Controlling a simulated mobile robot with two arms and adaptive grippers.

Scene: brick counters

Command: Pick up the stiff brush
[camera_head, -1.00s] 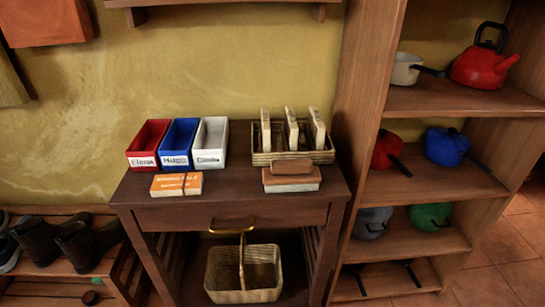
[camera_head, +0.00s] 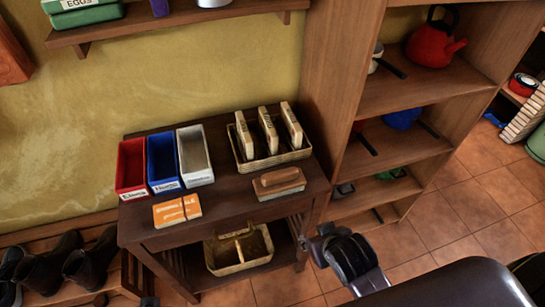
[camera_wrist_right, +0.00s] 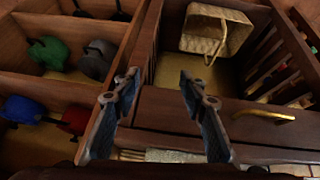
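The stiff brush appears to be the wooden-backed brush (camera_head: 279,181) lying on the right front of the dark table (camera_head: 236,204) in the head view. It has a brown back over a paler lower part. My right gripper (camera_head: 322,242) is in front of and to the right of the table, apart from the brush. In the right wrist view my right gripper (camera_wrist_right: 158,80) has its two fingers spread with nothing between them. A pale strip shows at the bottom there; I cannot tell if it is the brush. My left gripper is not in view.
A basket (camera_head: 271,158) with three upright blocks stands behind the brush. Red (camera_head: 132,166), blue (camera_head: 163,161) and white (camera_head: 195,155) bins and an orange box (camera_head: 177,210) are to the left. A tall shelf (camera_head: 325,110) rises right of the table. A drawer handle (camera_wrist_right: 262,116) juts out.

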